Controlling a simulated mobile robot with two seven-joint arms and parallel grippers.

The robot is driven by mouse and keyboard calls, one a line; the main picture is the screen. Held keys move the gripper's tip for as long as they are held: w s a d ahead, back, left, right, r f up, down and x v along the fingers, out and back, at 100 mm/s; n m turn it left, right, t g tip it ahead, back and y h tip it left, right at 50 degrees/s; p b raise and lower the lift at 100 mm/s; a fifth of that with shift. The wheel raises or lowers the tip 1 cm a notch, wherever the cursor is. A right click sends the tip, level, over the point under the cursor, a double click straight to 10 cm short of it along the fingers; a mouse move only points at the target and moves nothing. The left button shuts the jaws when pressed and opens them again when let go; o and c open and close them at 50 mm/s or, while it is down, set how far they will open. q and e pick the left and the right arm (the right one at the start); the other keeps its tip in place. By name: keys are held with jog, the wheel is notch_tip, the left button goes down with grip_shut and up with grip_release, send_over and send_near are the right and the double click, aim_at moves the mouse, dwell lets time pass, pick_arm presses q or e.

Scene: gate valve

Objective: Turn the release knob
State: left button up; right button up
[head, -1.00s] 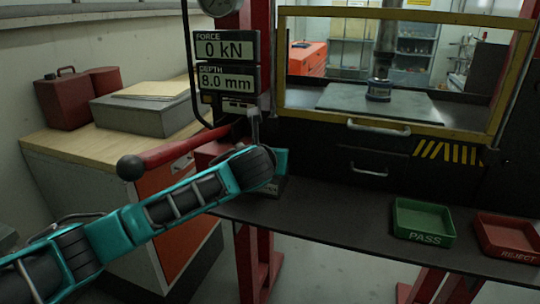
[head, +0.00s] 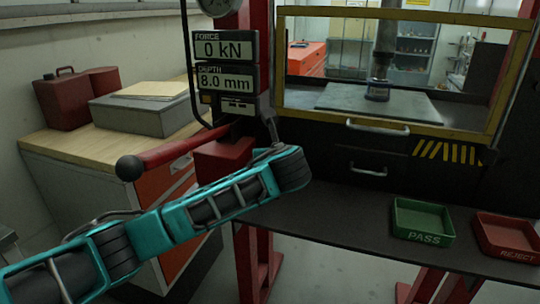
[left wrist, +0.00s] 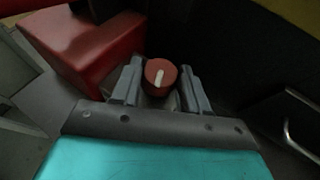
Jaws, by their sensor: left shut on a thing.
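The release knob (left wrist: 160,74) is a round red knob with a white pointer line, seen in the left wrist view. The line points nearly straight up, leaning slightly right. My left gripper (left wrist: 161,88) has one grey finger on each side of the knob and is shut on it. In the head view my teal left arm reaches in from the left to the front of the press; its wrist hides the knob and fingers there. My right gripper is in neither view.
A red box (head: 224,157) stands just left of the knob, and a red lever with a black ball (head: 130,168) sticks out left. The displays (head: 226,62) read 0 kN and 8.0 mm. The yellow-framed guard (head: 408,123), green PASS tray (head: 423,238) and red REJECT tray (head: 512,254) are to the right.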

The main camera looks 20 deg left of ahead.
pick_arm(q)
jog(key=n+g+y, duration=0.1)
jog(key=n, duration=0.1)
jog(key=n+g+y, duration=0.3)
jog(key=n+y, duration=0.1)
jog(key=shift+w+d+g, duration=0.25)
jog(key=shift+d+g, duration=0.15)
jog(key=shift+n+g+y+b, duration=0.5)
jog(key=shift+n+g, duration=0.3)
jog(key=shift+w+f+n+g+y+b, duration=0.15)
jog(key=shift+n+g+y+b, duration=0.35)
jog(key=shift+n+g+b, duration=0.55)
jog(key=o, duration=1.1)
jog(key=shift+c, duration=0.2)
jog(key=shift+r, duration=0.2)
